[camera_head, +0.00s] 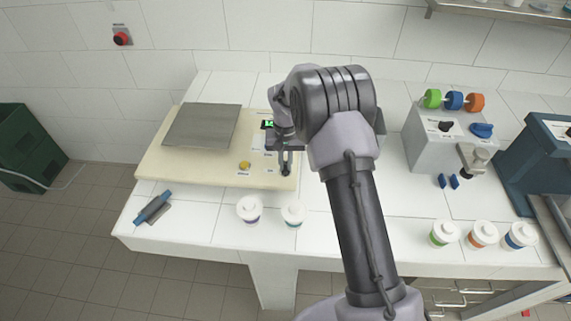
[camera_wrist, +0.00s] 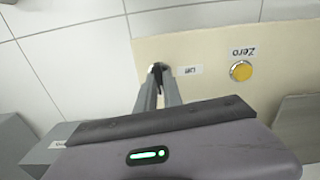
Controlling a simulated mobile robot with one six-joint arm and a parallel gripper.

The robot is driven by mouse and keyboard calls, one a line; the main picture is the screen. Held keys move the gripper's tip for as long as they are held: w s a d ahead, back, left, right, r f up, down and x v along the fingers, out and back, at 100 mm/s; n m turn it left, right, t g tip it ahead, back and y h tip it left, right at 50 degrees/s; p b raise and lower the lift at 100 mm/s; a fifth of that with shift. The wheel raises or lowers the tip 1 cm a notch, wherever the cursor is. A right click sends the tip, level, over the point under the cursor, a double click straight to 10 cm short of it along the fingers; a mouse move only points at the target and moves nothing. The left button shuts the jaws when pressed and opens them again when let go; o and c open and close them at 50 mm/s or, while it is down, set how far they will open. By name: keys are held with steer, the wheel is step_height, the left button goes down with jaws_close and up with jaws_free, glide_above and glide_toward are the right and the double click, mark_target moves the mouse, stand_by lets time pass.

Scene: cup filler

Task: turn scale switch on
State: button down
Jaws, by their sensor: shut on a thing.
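The cream scale (camera_head: 205,172) with its grey square plate (camera_head: 200,125) stands at the left of the counter. Its green-lit display (camera_head: 268,125) is partly covered by my arm. My gripper (camera_head: 287,172) reaches down to the scale's front right corner. In the wrist view, my gripper (camera_wrist: 160,78) is shut on the small black scale switch (camera_wrist: 157,67). A small label, upside down and hard to read, lies beside the switch. The yellow Zero button (camera_wrist: 241,71) is to the right in that view, apart from the fingers. The fingers partly hide the switch, so its position is unclear.
Two lidded cups (camera_head: 249,210) stand at the counter's front edge, close to the scale. A blue-handled tool (camera_head: 153,206) lies at front left. A grey dispenser (camera_head: 445,140) and several more lidded cups (camera_head: 482,234) are on the right. A red wall button (camera_head: 122,39) is behind.

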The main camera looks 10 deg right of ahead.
mark_target(286, 166)
steer(key=shift+m, duration=0.6)
steer(key=c, duration=1.5)
jaws_free()
steer(key=shift+r, duration=0.1)
step_height(286, 166, up, 17)
steer(key=p, duration=0.3)
steer(key=shift+r+p, duration=0.15)
steer(key=shift+p, duration=0.25)
